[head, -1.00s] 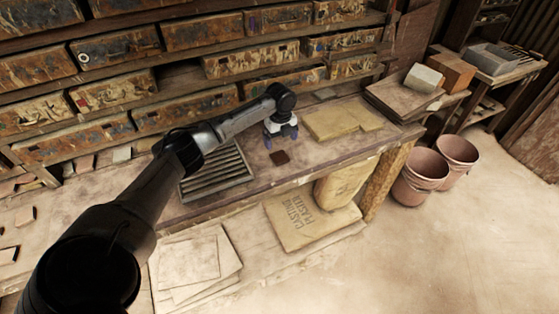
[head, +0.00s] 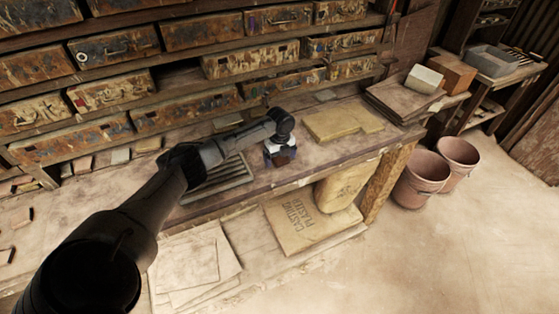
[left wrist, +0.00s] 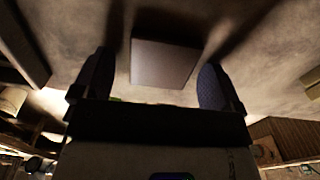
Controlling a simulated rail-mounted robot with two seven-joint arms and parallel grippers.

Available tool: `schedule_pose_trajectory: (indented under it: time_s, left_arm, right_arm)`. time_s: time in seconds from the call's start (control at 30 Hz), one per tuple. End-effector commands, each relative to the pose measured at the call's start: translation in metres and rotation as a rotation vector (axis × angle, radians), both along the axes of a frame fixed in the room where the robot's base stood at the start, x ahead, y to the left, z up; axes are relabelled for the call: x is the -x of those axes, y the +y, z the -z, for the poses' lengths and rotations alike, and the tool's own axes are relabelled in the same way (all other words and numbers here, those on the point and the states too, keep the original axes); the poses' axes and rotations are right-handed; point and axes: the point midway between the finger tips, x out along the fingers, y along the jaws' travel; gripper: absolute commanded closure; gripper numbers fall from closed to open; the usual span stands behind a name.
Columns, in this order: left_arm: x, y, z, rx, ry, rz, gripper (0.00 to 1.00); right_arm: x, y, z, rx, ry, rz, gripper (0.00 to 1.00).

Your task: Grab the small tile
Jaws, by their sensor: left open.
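The small tile is a dark brown square (head: 283,159) at the workbench's front part, in the head view. In the left wrist view the tile (left wrist: 163,63) shows as a grey square between the two fingers, with a gap on either side. My left gripper (head: 280,150) points down at the tile with its fingers open, one on each side of it. The gripper also fills the lower middle of the left wrist view (left wrist: 155,88). I cannot tell the exact height of the fingertips over the bench. My right gripper is not in view.
A slatted rack (head: 235,182) lies on the bench left of the gripper, partly behind my arm. Yellowish flat slabs (head: 340,121) lie to the right. Worn drawers (head: 185,110) line the back. A plaster bag (head: 300,221) lies below the bench front.

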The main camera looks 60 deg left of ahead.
Motion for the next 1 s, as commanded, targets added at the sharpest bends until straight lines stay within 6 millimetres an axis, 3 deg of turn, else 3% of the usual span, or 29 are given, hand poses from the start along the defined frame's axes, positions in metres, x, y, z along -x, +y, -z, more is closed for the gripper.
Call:
schedule_pose_trajectory:
  time_s: [0.17, 0.7, 1.0]
  left_arm:
    - [-0.0002, 0.0001, -0.0007, 0.000, -0.001, 0.000, 0.10]
    - [-0.0003, 0.0000, -0.0011, 0.000, -0.001, 0.000, 0.62]
    - [-0.0005, 0.0002, -0.0032, 0.000, -0.002, 0.000, 0.64]
  right_arm:
    - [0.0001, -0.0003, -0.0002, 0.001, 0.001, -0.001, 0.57]
    - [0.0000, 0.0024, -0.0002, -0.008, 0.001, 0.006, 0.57]
    - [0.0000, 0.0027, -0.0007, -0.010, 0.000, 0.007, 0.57]
